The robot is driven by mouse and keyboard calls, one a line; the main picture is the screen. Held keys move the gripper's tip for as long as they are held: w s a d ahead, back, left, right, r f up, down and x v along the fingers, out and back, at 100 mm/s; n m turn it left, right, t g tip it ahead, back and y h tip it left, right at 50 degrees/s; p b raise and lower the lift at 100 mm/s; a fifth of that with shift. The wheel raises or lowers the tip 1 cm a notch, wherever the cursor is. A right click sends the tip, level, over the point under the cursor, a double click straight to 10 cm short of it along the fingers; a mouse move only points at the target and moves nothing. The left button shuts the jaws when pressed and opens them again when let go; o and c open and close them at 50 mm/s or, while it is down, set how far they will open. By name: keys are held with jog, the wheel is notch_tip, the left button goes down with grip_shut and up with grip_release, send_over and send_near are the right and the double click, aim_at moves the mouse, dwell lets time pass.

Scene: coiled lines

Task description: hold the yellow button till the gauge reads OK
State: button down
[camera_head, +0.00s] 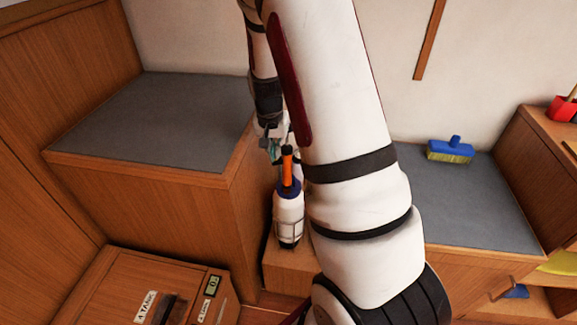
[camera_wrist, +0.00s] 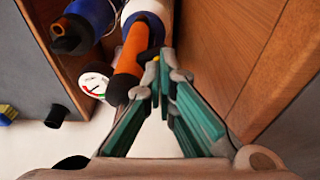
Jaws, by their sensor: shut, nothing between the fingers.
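In the wrist view a small yellow button (camera_wrist: 156,59) shows just at the tips of my gripper (camera_wrist: 164,62). The fingers are shut with nothing between them. The tips are at or very near the button; I cannot tell whether they press it. A white round gauge (camera_wrist: 95,83) with red and green marks sits left of the orange handle (camera_wrist: 130,62); its reading is too small to tell. In the head view my gripper (camera_head: 271,143) is beside the white bottle-like device (camera_head: 289,215) with the orange handle (camera_head: 287,166). The button and gauge are not discernible there.
A wooden box (camera_head: 120,275) with labels and a small display (camera_head: 212,284) is at the lower left. Grey-topped wooden units flank the device, left (camera_head: 150,120) and right (camera_head: 470,205). A blue brush (camera_head: 450,149) lies on the right one. My arm blocks the middle.

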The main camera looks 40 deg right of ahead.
dwell(0.6)
jog(key=shift+r+p, duration=0.7)
jog(key=shift+r, duration=0.5)
jog(key=shift+f+b, duration=0.65)
jog(key=shift+f, duration=0.5)
dwell(1.7)
jog(key=shift+r+p, duration=0.75)
jog(key=shift+r, duration=0.4)
